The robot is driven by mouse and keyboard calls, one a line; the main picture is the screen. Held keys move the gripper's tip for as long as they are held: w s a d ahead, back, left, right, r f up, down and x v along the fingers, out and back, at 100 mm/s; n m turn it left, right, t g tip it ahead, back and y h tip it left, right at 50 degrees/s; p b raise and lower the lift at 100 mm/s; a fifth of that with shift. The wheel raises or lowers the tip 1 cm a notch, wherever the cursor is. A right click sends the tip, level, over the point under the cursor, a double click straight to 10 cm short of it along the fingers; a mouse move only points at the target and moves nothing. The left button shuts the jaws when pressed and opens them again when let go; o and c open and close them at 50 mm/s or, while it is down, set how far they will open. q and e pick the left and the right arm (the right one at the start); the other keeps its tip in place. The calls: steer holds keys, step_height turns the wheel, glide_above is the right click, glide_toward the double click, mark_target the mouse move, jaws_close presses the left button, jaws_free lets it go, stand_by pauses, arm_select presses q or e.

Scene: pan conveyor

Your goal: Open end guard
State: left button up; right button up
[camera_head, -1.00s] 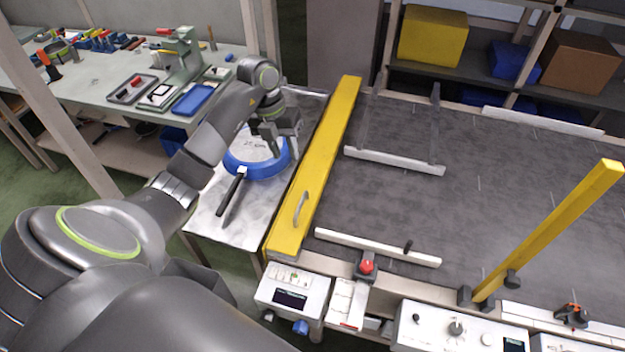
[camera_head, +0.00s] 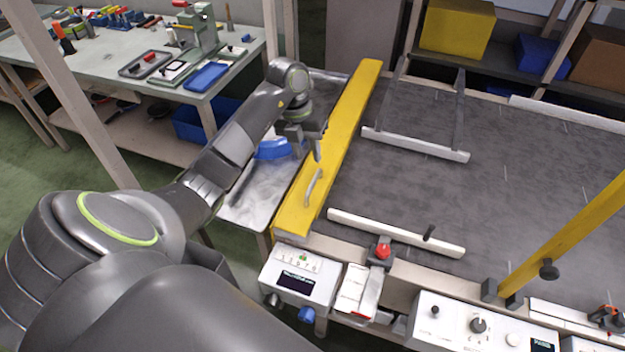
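The end guard (camera_head: 346,130) is a long yellow bar along the left end of the dark conveyor bed. It lies down across that end, and a grey curved handle (camera_head: 314,187) stands on its near half. My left gripper (camera_head: 310,150) is just above and beyond the handle, over the bar's left edge. Its fingers point down and look apart, with nothing seen between them. It appears clear of the handle. My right gripper is not in view.
A blue pan (camera_head: 272,149) lies on the metal side table (camera_head: 255,205), partly hidden by my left arm. A control box (camera_head: 300,277) and a red button (camera_head: 383,251) stand at the near edge. A raised yellow bar (camera_head: 570,238) slants up at right. White rails (camera_head: 395,233) cross the bed.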

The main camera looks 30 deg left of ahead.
mark_target(314, 178)
arm_select(q)
steer(key=f, duration=0.2)
steer(key=d+f, duration=0.1)
steer(key=f, duration=0.4)
steer(key=shift+w+d, duration=0.15)
steer(key=shift+w, duration=0.05)
jaws_close()
